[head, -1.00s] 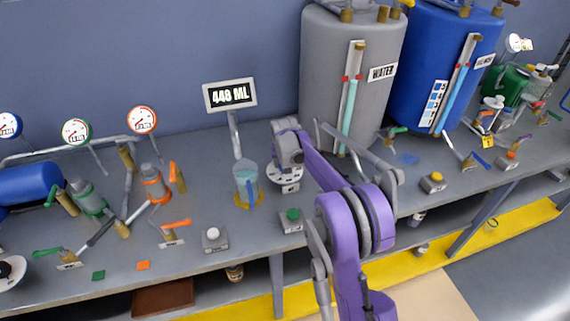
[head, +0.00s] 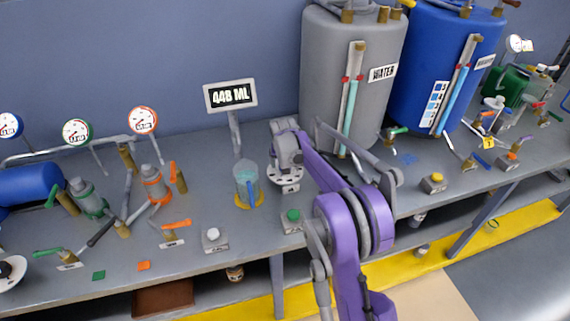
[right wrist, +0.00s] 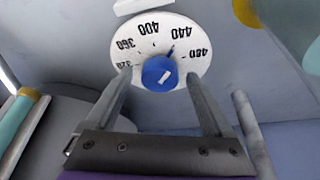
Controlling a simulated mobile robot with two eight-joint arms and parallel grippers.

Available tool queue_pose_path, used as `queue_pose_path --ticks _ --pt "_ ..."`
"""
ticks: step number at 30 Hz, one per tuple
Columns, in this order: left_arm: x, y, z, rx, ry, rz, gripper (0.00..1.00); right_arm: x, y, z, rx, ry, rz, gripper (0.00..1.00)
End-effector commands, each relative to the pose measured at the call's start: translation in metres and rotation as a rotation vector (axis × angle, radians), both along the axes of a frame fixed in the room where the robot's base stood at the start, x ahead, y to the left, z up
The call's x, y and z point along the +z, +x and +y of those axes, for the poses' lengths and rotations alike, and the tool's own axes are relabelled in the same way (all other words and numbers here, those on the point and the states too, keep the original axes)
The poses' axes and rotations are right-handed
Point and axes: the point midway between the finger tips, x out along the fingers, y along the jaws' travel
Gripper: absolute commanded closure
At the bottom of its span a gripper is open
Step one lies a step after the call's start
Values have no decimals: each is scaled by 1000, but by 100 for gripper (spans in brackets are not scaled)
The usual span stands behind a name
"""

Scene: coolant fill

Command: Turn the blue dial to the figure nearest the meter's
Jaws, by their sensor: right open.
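The meter (head: 230,95) reads 448 ML on a post at the back of the bench. The white dial plate (head: 287,176) lies below my right gripper in the head view, partly hidden by it. In the right wrist view the plate (right wrist: 135,40) shows 320, 360, 400, 440 and 480 upside down. The blue dial (right wrist: 160,74) is at its centre, with a slanted white mark on top; a dark pointer line above it lies near 440. My right gripper (right wrist: 158,76) is open, its fingers either side of the blue dial with gaps visible. My left gripper is not in view.
A clear beaker (head: 246,182) stands left of the dial. The grey water tank (head: 325,60) rises behind my right arm. A green button (head: 292,216) and a white button (head: 212,235) sit near the front edge.

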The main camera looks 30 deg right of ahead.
Motion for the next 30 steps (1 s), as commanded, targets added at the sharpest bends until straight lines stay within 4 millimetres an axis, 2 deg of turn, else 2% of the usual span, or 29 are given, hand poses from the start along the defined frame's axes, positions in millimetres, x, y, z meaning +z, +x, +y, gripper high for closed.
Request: queue_pose_path --ticks 5,8,15,21,30 --pt "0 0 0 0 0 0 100 7 -2 1 0 0 0 14" --pt "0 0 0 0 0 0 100 21 -7 5 1 0 0 14" --pt "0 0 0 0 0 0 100 66 -23 15 0 0 0 14" --pt "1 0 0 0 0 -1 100 92 -32 20 0 0 0 14" --pt "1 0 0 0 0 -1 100 100 -35 22 0 0 0 14"
